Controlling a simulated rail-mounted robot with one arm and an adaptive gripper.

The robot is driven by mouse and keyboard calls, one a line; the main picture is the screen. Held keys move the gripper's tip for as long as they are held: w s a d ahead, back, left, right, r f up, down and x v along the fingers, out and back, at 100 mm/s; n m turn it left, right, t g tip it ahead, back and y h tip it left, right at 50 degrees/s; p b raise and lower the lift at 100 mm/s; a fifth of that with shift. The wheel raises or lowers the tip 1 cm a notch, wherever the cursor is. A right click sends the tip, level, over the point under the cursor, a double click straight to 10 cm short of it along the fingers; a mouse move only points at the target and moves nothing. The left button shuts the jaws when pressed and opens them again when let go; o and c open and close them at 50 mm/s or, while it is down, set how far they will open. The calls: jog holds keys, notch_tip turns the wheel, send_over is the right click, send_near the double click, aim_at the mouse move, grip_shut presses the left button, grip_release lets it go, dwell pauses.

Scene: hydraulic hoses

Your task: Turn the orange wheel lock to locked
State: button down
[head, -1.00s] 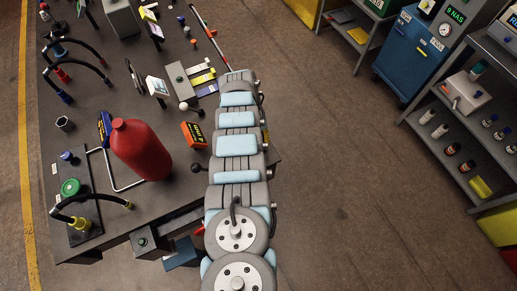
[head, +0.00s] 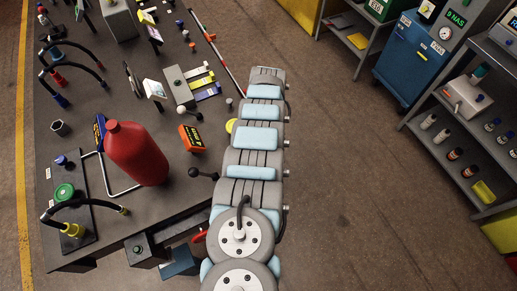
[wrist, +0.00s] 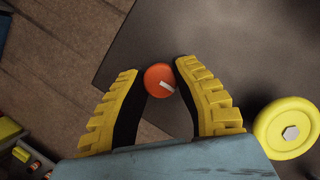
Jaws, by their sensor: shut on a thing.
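The orange wheel lock (wrist: 157,84) is a small round orange disc with a short white bar on its face. In the wrist view it sits between the yellow-and-black fingers of my gripper (wrist: 157,73), near the dark table's edge. The gripper is shut on it, with one fingertip at each side. In the head view my arm hides both the gripper and the orange wheel lock.
A yellow wheel with a hex nut (wrist: 290,132) stands close to the right finger; part of it shows beside my arm in the head view (head: 230,126). A red bottle (head: 137,155), an orange-and-black box (head: 191,138) and black hoses (head: 72,49) occupy the table. Open floor lies right.

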jog(key=shift+m, duration=0.3)
dwell(0.4)
jog(key=c, duration=0.7)
grip_release()
jog(key=shift+s, duration=0.1)
jog(key=shift+c, duration=0.2)
jog(key=v, duration=0.5)
jog(key=shift+w+d+r, duration=0.15)
jog(key=shift+w+r, duration=0.1)
jog(key=shift+v, duration=0.85)
jog(key=shift+r, duration=0.1)
